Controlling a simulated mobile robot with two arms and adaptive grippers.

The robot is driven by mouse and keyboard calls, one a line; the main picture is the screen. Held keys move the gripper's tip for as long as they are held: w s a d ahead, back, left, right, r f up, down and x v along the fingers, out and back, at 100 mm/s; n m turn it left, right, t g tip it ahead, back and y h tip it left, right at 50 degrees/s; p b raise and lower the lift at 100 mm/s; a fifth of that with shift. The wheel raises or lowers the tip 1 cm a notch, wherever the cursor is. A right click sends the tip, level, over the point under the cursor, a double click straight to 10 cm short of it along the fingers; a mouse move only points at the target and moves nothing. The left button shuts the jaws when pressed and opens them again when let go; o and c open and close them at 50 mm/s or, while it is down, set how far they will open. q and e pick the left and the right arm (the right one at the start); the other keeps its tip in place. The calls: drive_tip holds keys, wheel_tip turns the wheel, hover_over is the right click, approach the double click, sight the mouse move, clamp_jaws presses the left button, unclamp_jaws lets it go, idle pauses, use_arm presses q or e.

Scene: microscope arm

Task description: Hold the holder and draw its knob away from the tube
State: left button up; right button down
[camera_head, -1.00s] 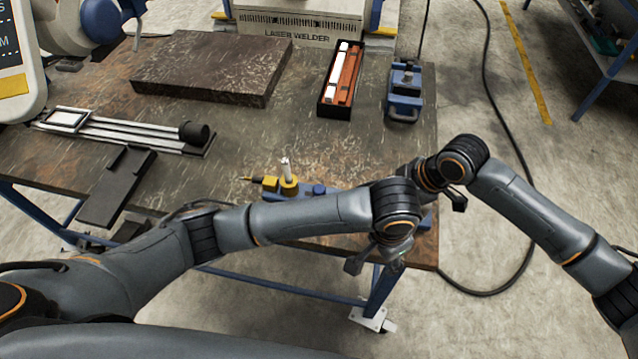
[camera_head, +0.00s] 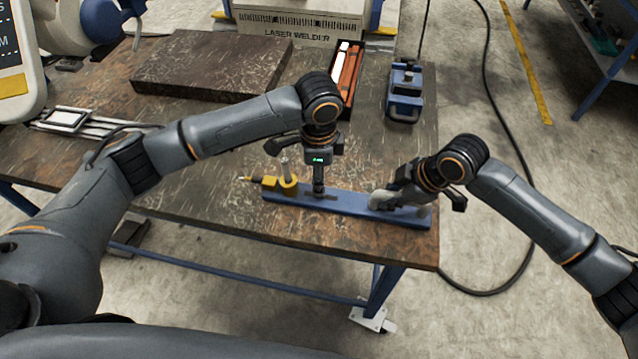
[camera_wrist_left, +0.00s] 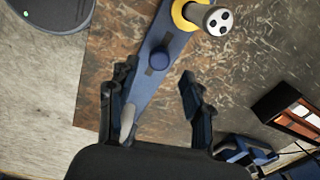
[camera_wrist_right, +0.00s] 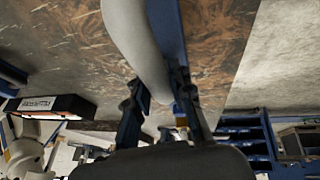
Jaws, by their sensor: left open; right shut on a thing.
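The holder (camera_head: 345,203) is a long blue bar lying along the table's front edge. A yellow ring (camera_head: 287,188) at its left end surrounds the upright pale tube (camera_head: 285,168); a yellow part with a thin tip (camera_head: 250,179) points left from it. My left gripper (camera_head: 318,190) points down over the bar, right of the tube. In the left wrist view its open fingers (camera_wrist_left: 158,95) stand either side of the bar, near a round blue knob (camera_wrist_left: 159,58). My right gripper (camera_head: 402,202) is shut on the holder's right end, where a pale grey curved part (camera_wrist_right: 137,40) also shows.
A dark slab (camera_head: 205,68), an open black box (camera_head: 345,85) with red and white contents and a blue device (camera_head: 404,92) stand farther back. The laser welder (camera_head: 298,25) is behind them. Bare tabletop (camera_head: 215,190) lies left of the holder.

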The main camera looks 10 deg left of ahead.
use_arm(q)
drive_tip(key=shift+w+f, duration=0.1)
drive_tip(key=shift+f, duration=2)
clamp_jaws()
